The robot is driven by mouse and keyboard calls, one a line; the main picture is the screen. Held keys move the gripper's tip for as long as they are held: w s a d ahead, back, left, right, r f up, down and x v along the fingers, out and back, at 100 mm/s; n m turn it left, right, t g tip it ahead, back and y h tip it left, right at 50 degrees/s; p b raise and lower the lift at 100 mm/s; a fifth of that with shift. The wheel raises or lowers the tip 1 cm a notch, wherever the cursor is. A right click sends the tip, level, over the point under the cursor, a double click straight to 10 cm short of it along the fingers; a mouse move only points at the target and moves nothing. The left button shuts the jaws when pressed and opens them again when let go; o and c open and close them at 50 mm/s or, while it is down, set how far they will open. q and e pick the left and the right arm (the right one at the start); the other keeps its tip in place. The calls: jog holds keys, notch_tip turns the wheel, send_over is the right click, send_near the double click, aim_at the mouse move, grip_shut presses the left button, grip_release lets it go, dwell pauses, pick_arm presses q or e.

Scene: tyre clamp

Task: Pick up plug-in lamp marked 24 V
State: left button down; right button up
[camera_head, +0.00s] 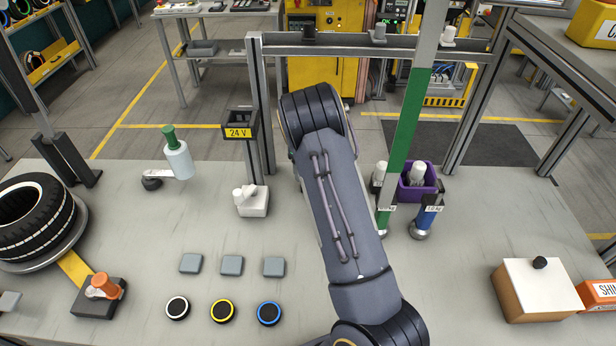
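A yellow label reading 24 V (238,132) is on the front of a small dark open-topped holder (240,117) beside the left post of the frame. I cannot make out a lamp in the holder. A white fitting on a white block (252,205) stands on the table below it. A white lamp-like piece (417,173) sits in a purple bin (415,192), with another pale one (379,172) just left of it; no voltage marking is readable on either. One of my arms reaches up through the middle, but no gripper fingers are visible.
A metal frame with a crossbar (345,46) carrying small fittings stands behind my arm. A green-and-grey upright bar (408,120) rises in front of the bin. A tyre (32,215) lies at left; a white-topped box (540,280) is at right. Three coloured-ring discs lie at front.

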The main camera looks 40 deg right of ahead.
jog(key=shift+f, duration=0.15)
jog(key=c, duration=0.7)
jog(key=shift+d, duration=0.1)
